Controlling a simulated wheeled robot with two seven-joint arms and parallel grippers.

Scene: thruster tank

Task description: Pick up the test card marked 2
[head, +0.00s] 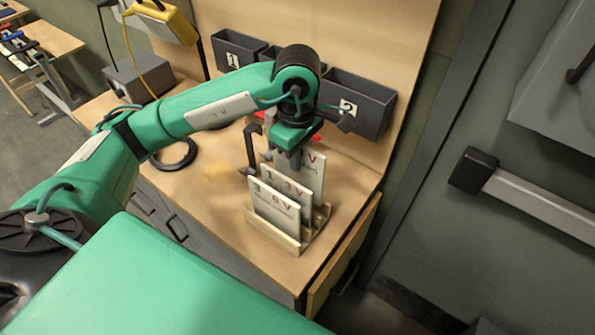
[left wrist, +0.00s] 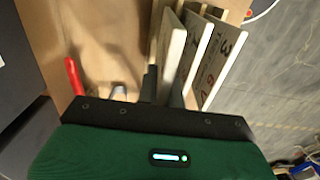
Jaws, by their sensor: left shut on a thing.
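A light wooden rack (head: 300,245) stands on the bench and bears three upright cards in a row. The front card (head: 275,210) reads 3 and 6V; the middle card (head: 290,188) reads 1 and 3V. The rear card (head: 316,175) shows a red V; its number is hidden behind my gripper. My left gripper (head: 287,160) points down at the rear card's top edge. In the left wrist view, its fingers (left wrist: 164,88) are shut on the outermost pale card (left wrist: 171,55), which stands beside the other two. My right gripper is not in view.
Dark wall bins marked 1 (head: 232,59) and 2 (head: 352,105) hang behind the rack. A black ring (head: 175,155) and a grey box (head: 140,77) are on the bench to the left. A red thing (left wrist: 74,76) lies beside my gripper. A grey door with a bar (head: 535,205) is at the right.

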